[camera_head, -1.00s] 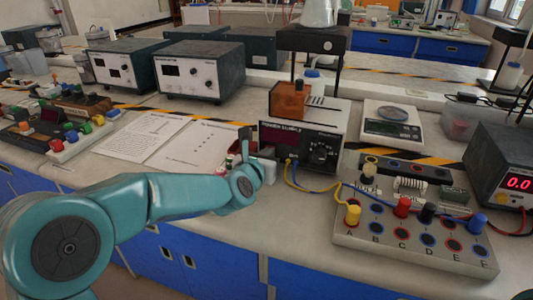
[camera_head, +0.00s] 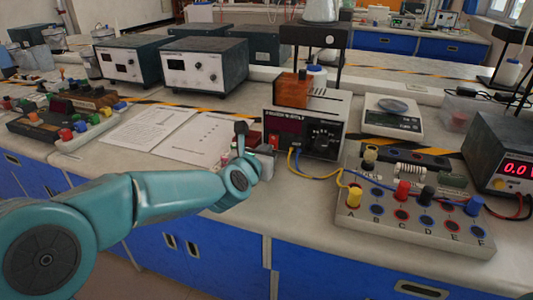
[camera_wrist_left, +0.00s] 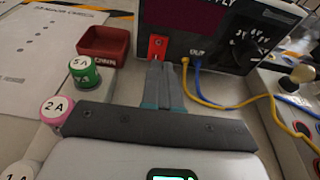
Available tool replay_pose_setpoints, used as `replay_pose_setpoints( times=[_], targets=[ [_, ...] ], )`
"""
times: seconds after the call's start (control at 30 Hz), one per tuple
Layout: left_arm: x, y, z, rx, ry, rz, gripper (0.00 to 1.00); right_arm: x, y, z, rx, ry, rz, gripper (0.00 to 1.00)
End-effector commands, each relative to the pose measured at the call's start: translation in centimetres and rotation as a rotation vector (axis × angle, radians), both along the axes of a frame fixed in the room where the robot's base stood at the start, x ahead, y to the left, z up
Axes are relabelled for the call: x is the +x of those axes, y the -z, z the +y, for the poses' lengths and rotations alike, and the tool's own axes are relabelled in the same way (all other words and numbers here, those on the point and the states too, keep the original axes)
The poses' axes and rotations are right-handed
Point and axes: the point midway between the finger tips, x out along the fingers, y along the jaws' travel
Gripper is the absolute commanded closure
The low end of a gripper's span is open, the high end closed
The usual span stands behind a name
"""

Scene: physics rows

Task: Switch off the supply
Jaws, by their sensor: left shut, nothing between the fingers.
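The supply (camera_head: 306,134) is a dark-fronted box with a light top, a dark red display (camera_head: 285,124) and a black knob. No lit digits can be made out on the display. In the left wrist view the supply front (camera_wrist_left: 205,28) shows a red rocker switch (camera_wrist_left: 157,46) at its lower left. My left gripper (camera_wrist_left: 164,68) is shut and empty, its fingertips just in front of and below the switch. I cannot tell whether they touch it. In the head view my left gripper (camera_head: 262,152) is at the supply's lower left corner, its fingers partly hidden by my wrist.
Yellow and blue leads (camera_wrist_left: 202,85) run from the supply to the terminal board (camera_head: 410,232) on the right. A red tray (camera_wrist_left: 104,43) and green and pink labelled weights (camera_wrist_left: 84,72) stand left of the fingers. Another meter (camera_head: 505,165) reads red digits at the right edge.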

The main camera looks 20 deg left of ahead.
Motion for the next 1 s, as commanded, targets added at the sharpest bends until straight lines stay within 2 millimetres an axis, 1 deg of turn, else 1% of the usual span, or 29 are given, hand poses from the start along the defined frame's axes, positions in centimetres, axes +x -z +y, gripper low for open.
replay_pose_setpoints(
  times=[0.03, 0.3, 0.4, 0.5, 0.7, 1.0],
  targets=[
    [-0.8, -0.8, 0.1, 0.001, 0.001, -0.005, 1.00, 0.0, -0.1, 0.0, 0.000, 0.000, 0.000, 0.57],
    [-5.0, -3.0, 0.2, -0.001, 0.002, -0.005, 1.00, 0.0, -0.5, 0.0, 0.000, -0.001, -0.001, 0.57],
    [-6.5, -3.6, 0.3, 0.000, 0.001, -0.004, 1.00, 0.0, -0.7, 0.0, 0.000, 0.000, -0.001, 0.57],
    [-7.5, -4.0, 0.3, 0.001, 0.001, -0.003, 1.00, 0.0, -0.8, 0.0, 0.000, 0.000, -0.001, 0.57],
    [-8.3, -4.2, 0.3, 0.000, 0.001, -0.002, 1.00, 0.0, -0.9, 0.0, 0.000, 0.000, -0.001, 0.57],
    [-8.4, -4.1, 0.3, 0.001, 0.001, -0.002, 1.00, 0.0, -0.8, 0.0, 0.000, 0.000, -0.001, 0.57]
  ],
)
